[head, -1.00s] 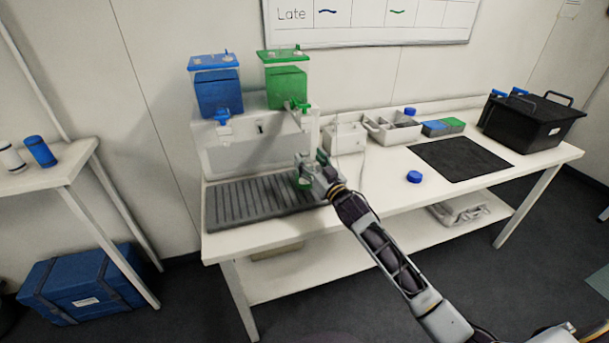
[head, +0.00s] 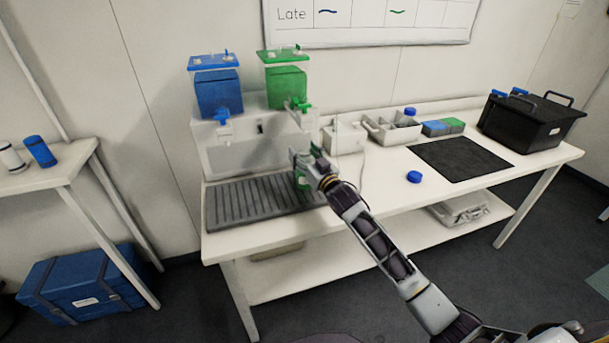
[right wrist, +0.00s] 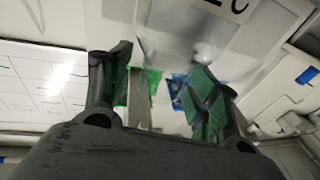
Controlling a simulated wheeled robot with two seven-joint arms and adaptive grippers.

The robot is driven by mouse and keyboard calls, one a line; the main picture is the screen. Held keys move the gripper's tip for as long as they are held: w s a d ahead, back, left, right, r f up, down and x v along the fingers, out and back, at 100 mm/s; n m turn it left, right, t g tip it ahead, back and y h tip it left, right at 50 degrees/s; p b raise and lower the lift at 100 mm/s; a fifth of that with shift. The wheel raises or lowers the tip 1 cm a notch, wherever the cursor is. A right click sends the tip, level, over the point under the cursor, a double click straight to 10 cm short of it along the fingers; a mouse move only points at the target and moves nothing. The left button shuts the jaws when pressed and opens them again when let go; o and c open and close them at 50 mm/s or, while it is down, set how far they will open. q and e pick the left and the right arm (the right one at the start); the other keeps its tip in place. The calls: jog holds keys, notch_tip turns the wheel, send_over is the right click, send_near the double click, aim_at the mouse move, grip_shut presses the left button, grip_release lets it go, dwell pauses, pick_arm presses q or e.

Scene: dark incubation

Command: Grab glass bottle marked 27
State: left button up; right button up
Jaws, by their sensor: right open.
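A bottle with green at its lower part (head: 303,181) stands at the right end of the grey ribbed tray, below the green tank's tap. My right gripper (head: 303,160) is open at the bottle's upper part and partly hides it. In the right wrist view a clear, glass-like body with a pale label (right wrist: 215,12) shows just beyond and above the open fingers (right wrist: 163,66). Only part of the dark marking is in view, so I cannot read a 27. I cannot tell whether a finger touches the glass. My left gripper is out of view.
A blue tank (head: 218,92) and a green tank (head: 286,86) stand above the ribbed tray (head: 245,205). A white box (head: 344,137), a grey divided bin (head: 385,133), a loose blue cap (head: 414,176), a black mat (head: 460,158) and a black crate (head: 530,120) are to the right.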

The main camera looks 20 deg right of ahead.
jog(key=shift+c, duration=0.3)
grip_shut()
jog(key=shift+r, duration=0.25)
jog(key=shift+r, duration=0.55)
notch_tip(320, 180, up, 2)
jog(key=shift+s+d, duration=0.1)
jog(key=shift+s, duration=0.3)
jog(key=shift+s+d, duration=0.15)
jog(key=shift+s, duration=0.55)
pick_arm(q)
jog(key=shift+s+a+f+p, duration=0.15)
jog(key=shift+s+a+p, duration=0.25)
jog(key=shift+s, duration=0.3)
pick_arm(e)
jog(key=r+v, duration=0.2)
jog(key=v, duration=1.3)
jog(key=shift+s, duration=0.4)
jog(key=shift+d+r, duration=0.1)
jog(key=shift+d, duration=0.05)
